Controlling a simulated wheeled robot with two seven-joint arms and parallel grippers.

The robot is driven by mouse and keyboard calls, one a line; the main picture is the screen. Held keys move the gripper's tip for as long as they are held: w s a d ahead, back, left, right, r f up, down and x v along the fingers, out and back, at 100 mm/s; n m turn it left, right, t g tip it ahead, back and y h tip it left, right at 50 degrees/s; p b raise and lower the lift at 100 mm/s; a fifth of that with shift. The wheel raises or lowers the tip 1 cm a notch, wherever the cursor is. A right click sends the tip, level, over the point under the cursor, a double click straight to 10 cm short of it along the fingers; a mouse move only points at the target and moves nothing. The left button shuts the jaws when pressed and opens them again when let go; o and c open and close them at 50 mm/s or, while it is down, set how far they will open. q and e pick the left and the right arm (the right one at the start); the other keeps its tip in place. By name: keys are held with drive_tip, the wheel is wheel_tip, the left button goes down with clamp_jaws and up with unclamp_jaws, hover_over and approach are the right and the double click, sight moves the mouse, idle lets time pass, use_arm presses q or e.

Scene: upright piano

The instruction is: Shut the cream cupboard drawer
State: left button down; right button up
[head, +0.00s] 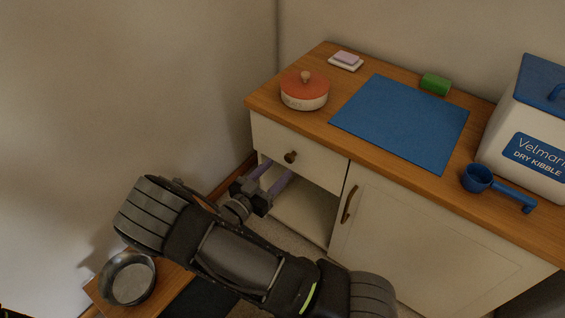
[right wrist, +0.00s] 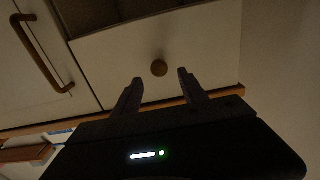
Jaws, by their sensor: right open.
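The cream cupboard drawer (head: 285,146) is under the left part of the wooden worktop and has a round brown knob (head: 290,157). Its front looks flush or nearly flush with the door beside it; I cannot tell if a small gap is left. My right gripper (head: 276,178) is open and empty, just below and in front of the drawer. In the right wrist view the drawer front (right wrist: 120,65) appears upside down, with the knob (right wrist: 159,68) beyond the two open fingertips (right wrist: 160,80), apart from them. My left gripper is not in view.
An open shelf (head: 300,210) lies below the drawer, and a cupboard door (head: 400,230) stands right of it. The worktop holds an orange-lidded pot (head: 304,91), a blue mat (head: 400,120), a kibble bin (head: 530,125) and a blue scoop (head: 478,180). A metal bowl (head: 128,279) is at lower left.

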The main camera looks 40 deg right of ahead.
drive_tip(key=v, duration=0.3)
idle(0.5)
